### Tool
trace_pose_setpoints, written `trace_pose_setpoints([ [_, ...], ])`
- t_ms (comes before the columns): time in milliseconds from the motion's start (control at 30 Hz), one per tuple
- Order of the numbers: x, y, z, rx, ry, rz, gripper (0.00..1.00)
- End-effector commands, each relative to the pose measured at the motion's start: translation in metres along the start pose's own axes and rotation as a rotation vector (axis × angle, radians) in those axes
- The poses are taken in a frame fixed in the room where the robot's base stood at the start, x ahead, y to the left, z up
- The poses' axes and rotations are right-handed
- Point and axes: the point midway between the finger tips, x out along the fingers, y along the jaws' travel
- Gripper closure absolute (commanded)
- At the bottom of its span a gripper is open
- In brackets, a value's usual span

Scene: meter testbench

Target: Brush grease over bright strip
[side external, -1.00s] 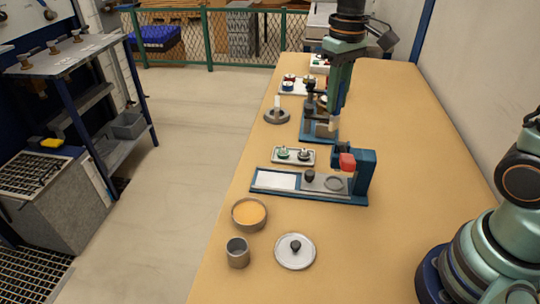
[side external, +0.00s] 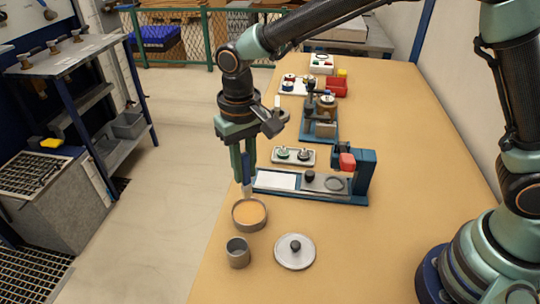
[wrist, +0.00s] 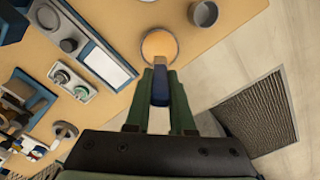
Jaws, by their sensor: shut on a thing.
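My gripper (side external: 243,172) is shut on a brush (side external: 247,187) with a dark blue handle and a pale end. The pale end points down, just above or at the far rim of a round dish (side external: 235,222) of orange-yellow grease (side external: 250,212); I cannot tell whether it touches. In the wrist view the blue handle (wrist: 160,86) sits between the green fingers (wrist: 158,100), and the grease (wrist: 158,45) lies just beyond. A bright white strip (side external: 276,180) is set in the blue-edged fixture behind and right of the dish, bare in both views (wrist: 104,65).
A grey cup (side external: 237,253) and a round lid with a black knob (side external: 295,252) stand in front of the dish. The table's front right is clear.

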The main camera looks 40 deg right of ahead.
Motion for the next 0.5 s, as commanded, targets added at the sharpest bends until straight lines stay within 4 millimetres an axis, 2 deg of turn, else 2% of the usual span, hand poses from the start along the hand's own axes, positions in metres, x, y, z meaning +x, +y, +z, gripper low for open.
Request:
trace_pose_setpoints([
  [233,0.026,0.001,0.001,0.0,-0.004,0.002,1.0],
  [500,0.043,0.001,0.0,0.0,-0.001,0.001,1.0],
])
